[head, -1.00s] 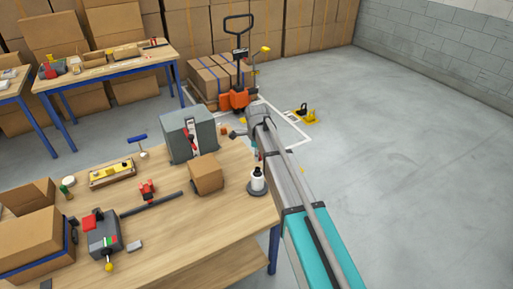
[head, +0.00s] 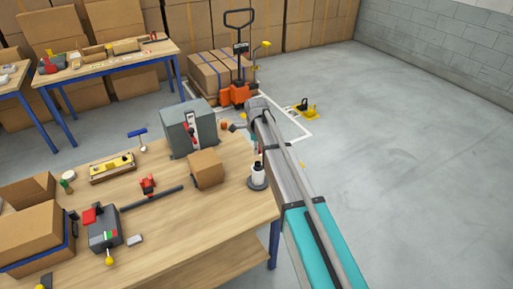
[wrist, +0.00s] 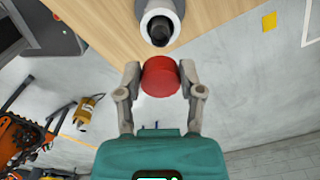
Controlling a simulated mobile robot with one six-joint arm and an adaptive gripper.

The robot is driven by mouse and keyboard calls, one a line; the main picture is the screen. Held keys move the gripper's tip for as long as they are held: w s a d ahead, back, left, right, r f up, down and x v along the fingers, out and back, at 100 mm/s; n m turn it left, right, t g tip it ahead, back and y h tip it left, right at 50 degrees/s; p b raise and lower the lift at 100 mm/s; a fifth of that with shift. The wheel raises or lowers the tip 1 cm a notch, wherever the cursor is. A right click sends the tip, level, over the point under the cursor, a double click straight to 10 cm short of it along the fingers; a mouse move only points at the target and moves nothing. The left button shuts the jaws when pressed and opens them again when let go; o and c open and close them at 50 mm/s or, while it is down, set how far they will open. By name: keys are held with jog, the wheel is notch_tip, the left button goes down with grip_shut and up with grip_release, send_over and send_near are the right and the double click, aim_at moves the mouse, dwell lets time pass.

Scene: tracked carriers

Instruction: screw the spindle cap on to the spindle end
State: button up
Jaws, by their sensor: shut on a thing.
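The spindle cap is a red round piece (wrist: 160,77) in the wrist view. My gripper (wrist: 160,72) is shut on it, with one finger on each side. The spindle end (wrist: 160,30) shows beyond it at the top of the wrist view, as a dark tip inside a white ring. The cap is apart from the tip in this view; the depth between them is unclear. In the head view a white spindle (head: 258,173) with a dark tip stands upright on a dark round base near the bench's right edge.
The wooden bench (head: 215,215) carries a cardboard box (head: 206,169), a grey machine (head: 190,128) and a dark rod (head: 150,201) left of the spindle. An orange pallet truck (head: 238,94) stands behind. The floor (head: 400,180) to the right is mostly clear.

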jog(key=shift+f+b, duration=2.05)
jog(key=shift+f, duration=0.2)
jog(key=shift+f+b, duration=1.5)
dwell(0.5)
jog(key=o, duration=0.9)
jog(key=shift+r, duration=0.25)
